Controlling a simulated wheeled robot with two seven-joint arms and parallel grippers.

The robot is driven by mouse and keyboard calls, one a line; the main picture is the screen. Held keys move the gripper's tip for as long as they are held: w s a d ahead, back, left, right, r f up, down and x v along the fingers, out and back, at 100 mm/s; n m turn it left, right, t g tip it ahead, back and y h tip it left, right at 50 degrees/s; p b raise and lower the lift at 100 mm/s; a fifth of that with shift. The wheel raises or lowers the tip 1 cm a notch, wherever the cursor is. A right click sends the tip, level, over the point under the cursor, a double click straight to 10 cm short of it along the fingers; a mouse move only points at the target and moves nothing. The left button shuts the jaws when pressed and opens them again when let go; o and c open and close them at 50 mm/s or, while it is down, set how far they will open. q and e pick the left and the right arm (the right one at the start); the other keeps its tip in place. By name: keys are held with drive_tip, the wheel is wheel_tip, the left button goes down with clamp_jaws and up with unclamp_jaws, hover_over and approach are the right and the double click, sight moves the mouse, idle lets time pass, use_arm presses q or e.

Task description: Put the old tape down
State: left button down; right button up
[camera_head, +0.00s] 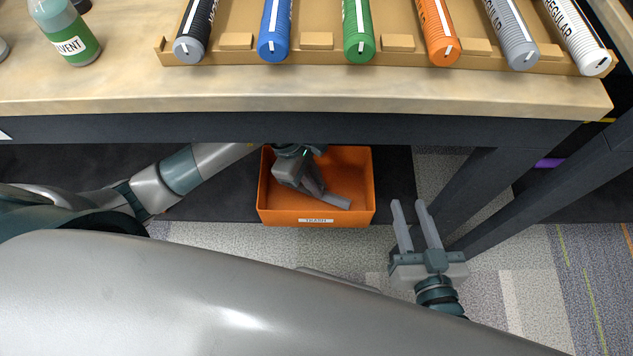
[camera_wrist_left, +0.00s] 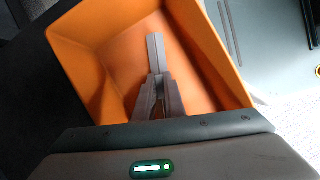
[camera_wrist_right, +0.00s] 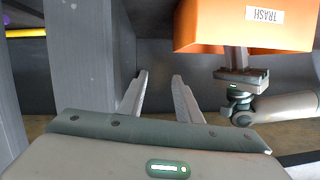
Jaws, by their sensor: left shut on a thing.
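My left gripper (camera_head: 328,196) reaches down into the orange trash bin (camera_head: 315,216), under the front edge of the bench. In the left wrist view its fingers (camera_wrist_left: 155,60) are closed together over the bin's inside, with the bin wall (camera_wrist_left: 80,60) around them. They are shut on the old tape, which is thin and hard to tell from the fingers. The right wrist view also shows the bin (camera_wrist_right: 215,25) with its trash label. My right gripper (camera_head: 412,212) is open and empty, right of the bin; its parted fingers (camera_wrist_right: 160,95) show in its wrist view.
A dark bench leg (camera_head: 475,190) is close to my right gripper.

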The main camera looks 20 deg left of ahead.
use_arm(q)
drive_tip(key=shift+f+b, duration=0.3)
drive_tip(key=shift+f, duration=0.05)
use_arm(e)
drive_tip(key=shift+w+a+r+t, duration=0.1)
drive_tip(key=shift+a+r+t, duration=0.15)
drive_tip(key=shift+r, duration=0.25)
drive_tip(key=shift+w+a+r+t, duration=0.15)
drive_tip(key=shift+r+t, duration=0.1)
drive_tip(key=shift+r, duration=0.25)
drive_tip(key=shift+r, duration=0.3)
use_arm(q)
drive_tip(key=shift+f, duration=0.1)
use_arm(e)
drive_tip(key=shift+r+t, duration=0.1)
drive_tip(key=shift+t, duration=0.2)
use_arm(q)
drive_tip(key=c, duration=1.8)
unclamp_jaws()
drive_tip(key=shift+c, duration=0.2)
use_arm(e)
drive_tip(key=shift+s, duration=0.1)
